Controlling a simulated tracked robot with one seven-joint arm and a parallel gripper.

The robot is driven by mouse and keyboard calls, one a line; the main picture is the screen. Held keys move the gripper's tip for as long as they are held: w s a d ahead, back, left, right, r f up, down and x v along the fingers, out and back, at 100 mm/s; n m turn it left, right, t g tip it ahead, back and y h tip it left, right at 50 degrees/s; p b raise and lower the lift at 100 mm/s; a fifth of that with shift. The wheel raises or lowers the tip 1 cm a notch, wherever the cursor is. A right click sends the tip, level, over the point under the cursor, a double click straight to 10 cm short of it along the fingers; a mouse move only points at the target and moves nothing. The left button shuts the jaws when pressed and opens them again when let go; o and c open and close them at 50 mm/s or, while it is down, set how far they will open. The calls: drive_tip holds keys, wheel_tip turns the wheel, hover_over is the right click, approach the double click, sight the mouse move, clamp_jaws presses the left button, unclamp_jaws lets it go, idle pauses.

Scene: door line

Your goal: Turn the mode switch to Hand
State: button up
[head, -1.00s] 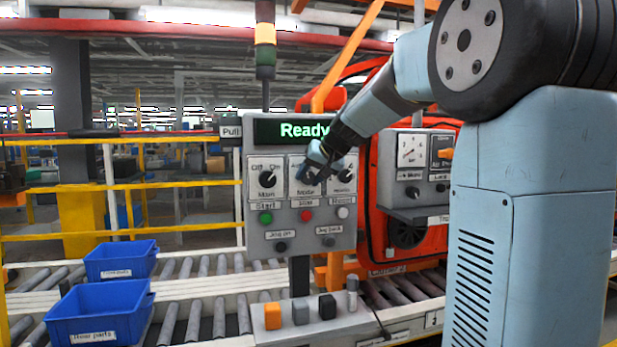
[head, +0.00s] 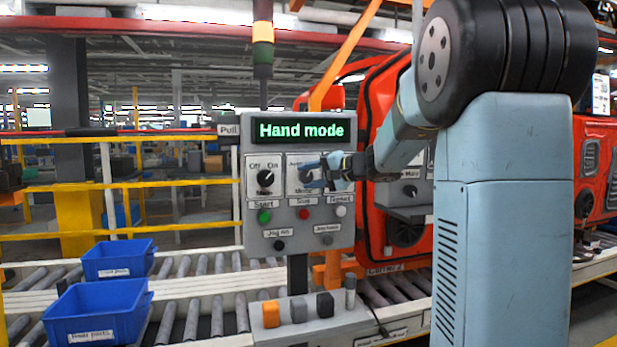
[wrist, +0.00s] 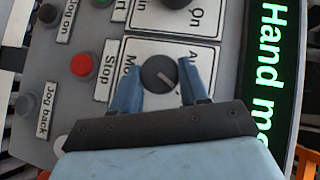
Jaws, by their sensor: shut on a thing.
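The control panel (head: 300,237) stands upright with a display (head: 303,130) reading "Hand mode"; the display also shows in the wrist view (wrist: 268,80). The mode switch (head: 306,176) is a round dark knob on a white plate, below the display. My fingers cover part of the plate's lettering, and the Hand label is not readable.
The Main switch (head: 265,178) is left of the mode switch. Below are the green Start (head: 264,217), red Stop (head: 304,214) and white Reset (head: 341,211) buttons. My gripper hides the knob to the right. Blue bins (head: 100,312) stand on rollers at lower left.

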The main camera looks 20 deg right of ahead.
drive_tip(key=shift+d+f+m+t+y, duration=0.15)
drive_tip(key=shift+f+m+t+y, duration=0.05)
drive_tip(key=shift+m+t+y, duration=0.25)
drive_tip(key=shift+f, duration=0.1)
drive_tip(key=o, duration=1)
drive_tip(key=shift+s, duration=0.1)
drive_tip(key=v, duration=1.3)
drive_tip(key=shift+s+d, duration=0.15)
drive_tip(key=shift+d, duration=0.15)
